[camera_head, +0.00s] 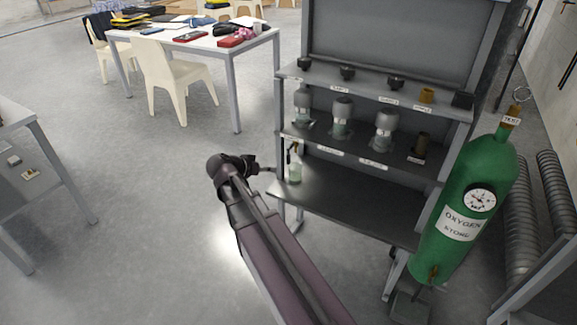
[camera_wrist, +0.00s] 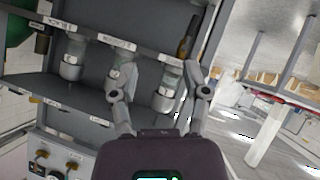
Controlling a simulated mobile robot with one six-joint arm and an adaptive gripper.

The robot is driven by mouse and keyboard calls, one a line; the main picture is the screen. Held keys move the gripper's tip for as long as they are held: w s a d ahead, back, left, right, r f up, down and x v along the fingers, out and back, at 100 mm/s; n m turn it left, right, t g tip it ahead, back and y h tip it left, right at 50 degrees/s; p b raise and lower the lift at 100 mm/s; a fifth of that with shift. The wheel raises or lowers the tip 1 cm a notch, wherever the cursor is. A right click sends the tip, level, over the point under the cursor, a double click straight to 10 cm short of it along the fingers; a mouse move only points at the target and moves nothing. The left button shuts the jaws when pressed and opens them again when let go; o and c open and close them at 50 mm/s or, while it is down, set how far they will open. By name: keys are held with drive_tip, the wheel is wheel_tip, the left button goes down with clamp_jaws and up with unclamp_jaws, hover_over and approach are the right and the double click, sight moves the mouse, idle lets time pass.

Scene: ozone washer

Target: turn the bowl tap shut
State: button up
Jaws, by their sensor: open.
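I cannot tell for sure which part is the bowl tap. A small upright part with dark and orange pieces (camera_head: 293,150) hangs at the left end of the rack, under the middle shelf. It likely shows in the wrist view as the dark and orange part (camera_wrist: 186,40), beyond my fingertips. Several bowls with grey caps, including the leftmost bowl (camera_head: 302,107), stand on the middle shelf. My gripper (camera_head: 263,169) is just left of the rack, apart from that part. In the wrist view my gripper (camera_wrist: 158,76) has its fingers spread, with nothing held between them.
Small dark knobs line the top shelf (camera_head: 365,88). A green oxygen cylinder (camera_head: 470,170) stands at the rack's right. The floor left of my arm is open, with a white table (camera_head: 205,43) beyond.

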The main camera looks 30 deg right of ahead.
sight(288, 154)
drive_tip(key=w+d+f+m+t+h+b, duration=0.3)
drive_tip(key=w+f+h+b, duration=0.3)
drive_tip(key=b, duration=1.1)
wheel_tip(288, 154, down, 3)
drive_tip(key=shift+w+r+m, duration=0.2)
drive_tip(key=shift+w+m, duration=0.3)
drive_tip(key=shift+w, duration=0.5)
drive_tip(key=x, duration=1.3)
drive_tip(key=shift+w+d, duration=0.15)
drive_tip(key=shift+d, duration=0.2)
clamp_jaws()
